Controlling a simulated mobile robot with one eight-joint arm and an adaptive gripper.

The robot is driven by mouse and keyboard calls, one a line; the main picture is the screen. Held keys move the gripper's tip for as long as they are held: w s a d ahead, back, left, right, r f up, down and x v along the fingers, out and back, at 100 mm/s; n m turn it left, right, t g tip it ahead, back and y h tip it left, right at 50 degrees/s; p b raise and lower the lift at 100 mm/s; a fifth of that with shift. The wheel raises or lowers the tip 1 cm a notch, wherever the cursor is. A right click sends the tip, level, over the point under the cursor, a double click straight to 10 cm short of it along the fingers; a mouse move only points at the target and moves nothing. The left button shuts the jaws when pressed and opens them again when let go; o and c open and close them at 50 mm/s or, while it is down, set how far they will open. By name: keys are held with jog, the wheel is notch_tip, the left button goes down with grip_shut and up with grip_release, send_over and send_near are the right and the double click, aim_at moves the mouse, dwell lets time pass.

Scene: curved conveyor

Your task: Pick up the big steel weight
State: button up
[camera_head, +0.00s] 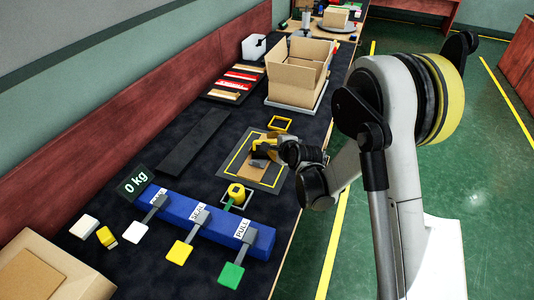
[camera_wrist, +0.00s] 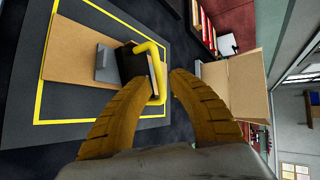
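A dark block with a bent yellow bar or handle (camera_wrist: 149,50) stands on a brown board (camera_wrist: 68,60) in the wrist view. A grey metal-like piece (camera_wrist: 104,64) sits beside it. I cannot tell which of these is the big steel weight. My gripper (camera_wrist: 155,82) is open, with its two yellow-brown fingers apart. The lower end of the yellow bar shows between the fingertips; contact cannot be told. In the head view my gripper (camera_head: 264,150) is over the yellow-outlined mat (camera_head: 237,157), partly hiding the block; the grey piece (camera_head: 257,164) shows below it.
An open cardboard box (camera_head: 297,87) stands behind. A blue bar with levers (camera_head: 180,208), a "0 kg" display (camera_head: 134,185) and a yellow object on a small pad (camera_head: 237,192) are in front. A dark strip (camera_head: 193,142) lies left.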

jog(key=b+x, duration=0.1)
jog(key=x, duration=0.1)
jog(key=b+x, duration=0.1)
jog(key=x, duration=0.1)
jog(key=shift+a+f, duration=0.25)
jog(key=shift+a, duration=0.15)
jog(key=shift+r, duration=0.15)
grip_shut()
jog(key=shift+r, duration=0.1)
